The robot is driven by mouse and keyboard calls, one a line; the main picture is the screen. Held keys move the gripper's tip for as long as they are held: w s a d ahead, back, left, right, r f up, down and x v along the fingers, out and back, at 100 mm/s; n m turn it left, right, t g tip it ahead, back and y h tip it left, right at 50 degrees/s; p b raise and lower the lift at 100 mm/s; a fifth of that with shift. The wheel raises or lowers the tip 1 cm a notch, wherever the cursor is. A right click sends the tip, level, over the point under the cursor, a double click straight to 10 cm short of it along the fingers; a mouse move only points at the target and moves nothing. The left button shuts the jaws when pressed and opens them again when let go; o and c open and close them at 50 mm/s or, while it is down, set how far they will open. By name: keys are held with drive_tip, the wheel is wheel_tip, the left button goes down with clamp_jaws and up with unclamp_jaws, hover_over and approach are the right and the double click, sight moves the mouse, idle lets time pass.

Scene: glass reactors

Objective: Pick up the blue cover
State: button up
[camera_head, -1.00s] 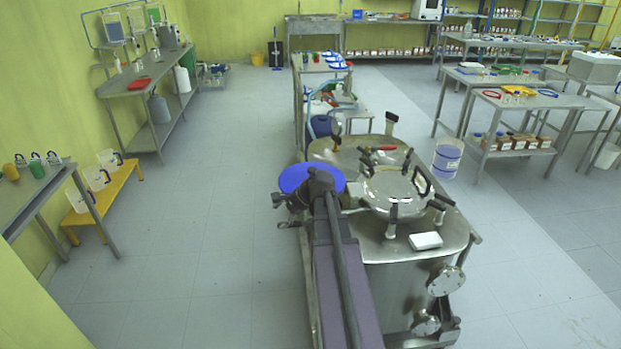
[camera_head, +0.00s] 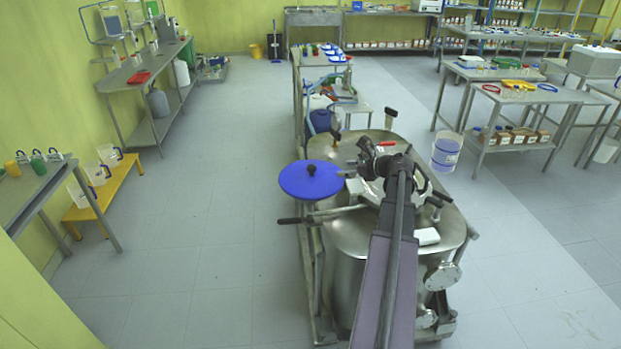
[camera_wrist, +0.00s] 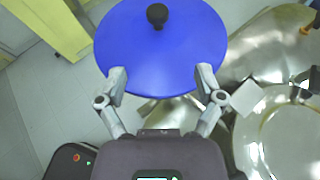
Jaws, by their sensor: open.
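The blue cover (camera_head: 311,181) is a round blue disc with a small black knob (camera_head: 311,169) on top. In the head view it sits at the left side of the steel reactor, level and apart from my arm's end. In the wrist view the blue cover (camera_wrist: 160,55) fills the top middle, with its black knob (camera_wrist: 157,15) near the top edge. My gripper (camera_wrist: 161,78) is open and empty. In the wrist view its fingers frame the near part of the cover, short of the knob. In the head view my arm hides part of the reactor top.
The steel reactor (camera_head: 345,235) stands in the middle, with handles and a white box (camera_head: 427,236) on top. A black-handled bar (camera_head: 291,220) sticks out left below the cover. A white bucket (camera_head: 446,151) is to the right.

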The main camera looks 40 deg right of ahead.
sight(312, 171)
idle(0.3)
drive_tip(key=b+x, duration=0.3)
drive_tip(key=x, duration=0.5)
drive_tip(key=shift+s+f, duration=0.1)
drive_tip(key=shift+w+a, duration=0.15)
drive_tip(key=shift+w, duration=0.2)
drive_tip(key=shift+w+f, duration=0.1)
drive_tip(key=shift+f, duration=0.05)
drive_tip(key=shift+b+x, duration=1.2)
drive_tip(key=shift+x, duration=1.3)
drive_tip(key=shift+a, duration=0.1)
clamp_jaws()
